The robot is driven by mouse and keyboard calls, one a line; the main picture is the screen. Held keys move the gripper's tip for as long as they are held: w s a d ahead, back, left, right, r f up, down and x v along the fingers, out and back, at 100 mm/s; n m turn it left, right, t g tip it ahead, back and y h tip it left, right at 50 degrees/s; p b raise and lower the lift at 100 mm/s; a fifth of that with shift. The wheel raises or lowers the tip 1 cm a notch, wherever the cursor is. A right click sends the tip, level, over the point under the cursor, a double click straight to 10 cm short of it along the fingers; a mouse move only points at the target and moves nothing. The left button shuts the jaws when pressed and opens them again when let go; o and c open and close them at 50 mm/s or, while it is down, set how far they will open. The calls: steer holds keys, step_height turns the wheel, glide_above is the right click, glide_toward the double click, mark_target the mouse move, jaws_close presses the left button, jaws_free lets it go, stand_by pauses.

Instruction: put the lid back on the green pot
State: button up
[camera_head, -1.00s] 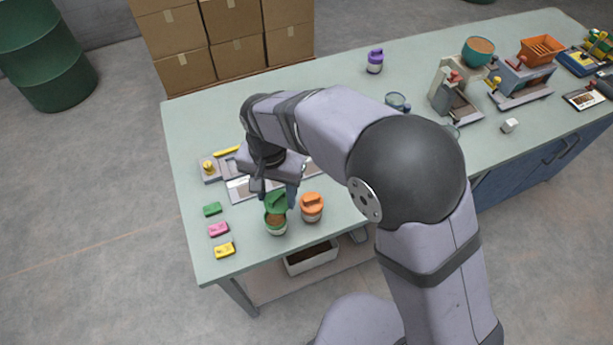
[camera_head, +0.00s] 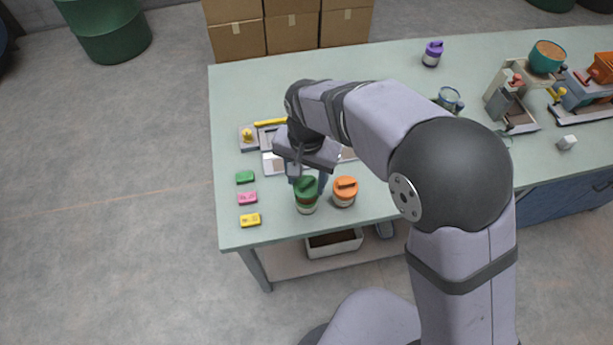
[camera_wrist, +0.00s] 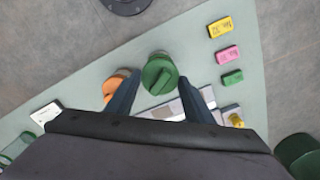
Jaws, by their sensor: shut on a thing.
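The green pot (camera_head: 306,208) stands near the front left of the bench, with a pale lower body. My gripper (camera_head: 308,180) is shut on the green lid (camera_head: 306,186), one finger on each side. The lid is directly over the pot's mouth, and a thin brown strip shows under it. I cannot tell whether the lid touches the rim. In the wrist view the round green lid (camera_wrist: 160,75), with its raised grip bar, lies between the two fingers (camera_wrist: 159,82) and hides most of the pot.
An orange-lidded pot (camera_head: 345,192) stands close on the right. Green (camera_head: 245,177), pink (camera_head: 247,198) and yellow (camera_head: 250,220) blocks lie to the left. The bench's front edge is near the pots.

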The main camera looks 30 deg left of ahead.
steer(key=shift+f+b, duration=0.8)
steer(key=shift+f, duration=0.85)
steer(key=shift+f+p, duration=0.2)
steer(key=shift+p, duration=0.35)
stand_by(1.8)
steer(key=o, duration=1.6)
steer(key=shift+c, duration=0.2)
steer(key=shift+r, duration=0.15)
steer(key=shift+r+p, duration=3)
steer(key=shift+r, duration=0.4)
jaws_close()
